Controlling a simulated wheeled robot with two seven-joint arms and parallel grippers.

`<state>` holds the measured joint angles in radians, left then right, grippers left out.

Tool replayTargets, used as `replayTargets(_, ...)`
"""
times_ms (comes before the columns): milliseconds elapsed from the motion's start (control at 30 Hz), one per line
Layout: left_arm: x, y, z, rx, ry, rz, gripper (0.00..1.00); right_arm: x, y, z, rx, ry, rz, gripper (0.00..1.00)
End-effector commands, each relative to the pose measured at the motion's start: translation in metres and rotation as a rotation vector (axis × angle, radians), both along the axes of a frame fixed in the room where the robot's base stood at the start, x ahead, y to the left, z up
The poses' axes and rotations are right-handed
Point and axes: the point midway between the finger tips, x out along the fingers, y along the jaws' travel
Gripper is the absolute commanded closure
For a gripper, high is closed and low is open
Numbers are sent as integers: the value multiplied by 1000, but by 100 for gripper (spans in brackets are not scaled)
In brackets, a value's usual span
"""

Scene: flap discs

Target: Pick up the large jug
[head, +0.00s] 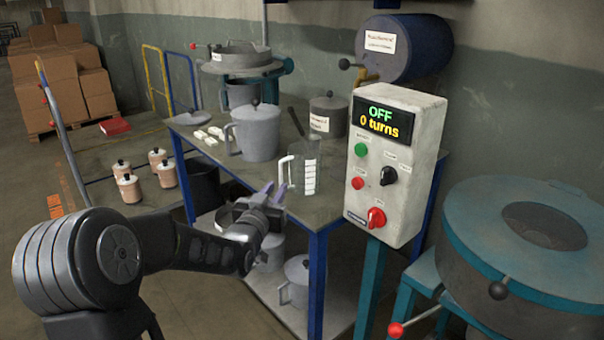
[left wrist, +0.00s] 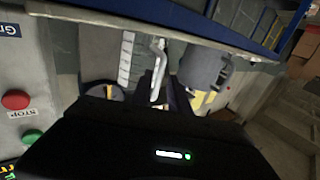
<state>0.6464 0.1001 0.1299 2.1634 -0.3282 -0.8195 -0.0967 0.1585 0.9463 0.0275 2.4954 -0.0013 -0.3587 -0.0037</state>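A grey lidded jug (head: 257,134) with a side handle stands upright on the workbench; a grey jug body also shows in the left wrist view (left wrist: 201,66). A clear measuring jug (head: 306,172) with a white scale and pale handle stands nearer the bench's front edge. It shows in the left wrist view (left wrist: 130,58) too. My left gripper (head: 271,192) is open at the front of the bench, just in front of the clear jug's handle. In the left wrist view the handle lies close to the fingertips; I cannot tell whether they touch. My right gripper is out of view.
A control box (head: 395,165) stands close right of the clear jug. A dark grey pot (head: 329,115) and small white blocks (head: 212,134) are on the bench (head: 330,205). Another lidded jug (head: 297,282) is on the lower shelf. A round machine (head: 535,250) is at right.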

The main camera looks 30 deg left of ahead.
Motion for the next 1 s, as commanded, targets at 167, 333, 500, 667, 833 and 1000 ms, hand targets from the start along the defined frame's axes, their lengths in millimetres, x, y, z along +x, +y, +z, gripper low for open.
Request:
replayTargets(167,21,6,0,-2,1,-1,78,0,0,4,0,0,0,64)
replayTargets(333,43,13,-1,0,1,0,78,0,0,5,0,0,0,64)
replayTargets(500,47,15,0,0,0,0,78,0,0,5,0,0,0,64)
replayTargets(667,47,15,0,0,0,0,78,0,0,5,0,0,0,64)
replayTargets(833,47,15,0,0,0,0,78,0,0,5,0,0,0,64)
replayTargets(1000,47,15,0,0,0,0,78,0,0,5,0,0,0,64)
